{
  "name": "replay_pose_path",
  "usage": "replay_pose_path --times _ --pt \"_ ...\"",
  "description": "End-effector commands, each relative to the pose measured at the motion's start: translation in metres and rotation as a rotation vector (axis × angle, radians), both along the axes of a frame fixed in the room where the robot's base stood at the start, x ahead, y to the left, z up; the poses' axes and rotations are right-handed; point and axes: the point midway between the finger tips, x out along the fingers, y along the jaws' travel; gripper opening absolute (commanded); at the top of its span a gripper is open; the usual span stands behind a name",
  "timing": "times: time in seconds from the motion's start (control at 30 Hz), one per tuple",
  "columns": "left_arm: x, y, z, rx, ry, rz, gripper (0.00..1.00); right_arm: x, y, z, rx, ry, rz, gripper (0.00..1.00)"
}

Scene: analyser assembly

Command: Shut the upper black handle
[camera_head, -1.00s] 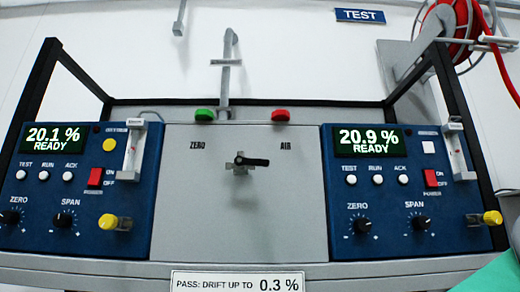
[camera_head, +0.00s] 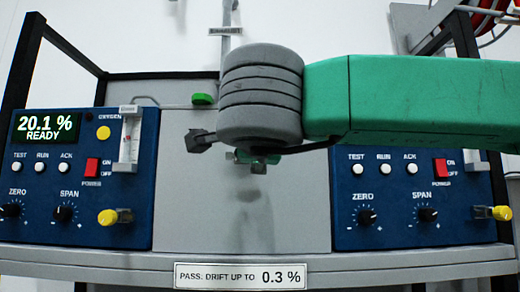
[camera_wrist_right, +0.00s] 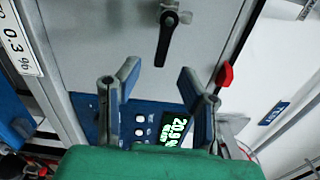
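The black handle (camera_wrist_right: 164,40) sits on a pivot on the grey centre panel. In the right wrist view it points down the picture, beyond the fingers and apart from them. In the head view my right arm and wrist cover most of this spot, and I cannot make the handle out clearly there. My right gripper (camera_wrist_right: 158,78) is open, with a wide empty gap between its fingers. No second black handle is clear in view. My left gripper is not in view.
Blue analysers stand left (camera_head: 75,170) and right (camera_head: 410,210) of the grey panel (camera_head: 190,220). My right arm hides the right display in the head view.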

Motion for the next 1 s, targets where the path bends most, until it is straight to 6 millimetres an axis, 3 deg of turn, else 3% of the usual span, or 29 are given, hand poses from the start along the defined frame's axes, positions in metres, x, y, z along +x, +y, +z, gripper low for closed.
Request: replay_pose_path --times 0.1,0.3,0.5,0.77,0.8,0.9,1.0 --pt "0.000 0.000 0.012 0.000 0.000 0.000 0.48 0.026 0.000 0.002 0.001 0.003 -0.001 0.34" --pt "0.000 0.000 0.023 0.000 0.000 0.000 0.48 0.058 -0.001 0.002 0.001 0.001 -0.001 0.34" --pt "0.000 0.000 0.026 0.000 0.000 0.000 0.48 0.072 -0.001 0.001 0.000 -0.001 0.000 0.34" --pt "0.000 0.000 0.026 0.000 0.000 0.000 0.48 0.073 0.000 0.000 -0.002 -0.002 0.001 0.34" --pt "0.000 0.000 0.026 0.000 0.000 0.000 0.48 0.073 0.000 0.000 -0.002 -0.002 0.001 0.31" --pt "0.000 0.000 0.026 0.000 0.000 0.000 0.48 0.073 0.000 0.000 -0.002 -0.002 0.001 0.00" --pt "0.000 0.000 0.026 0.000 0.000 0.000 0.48 0.073 0.000 0.000 -0.002 -0.001 0.001 0.00"
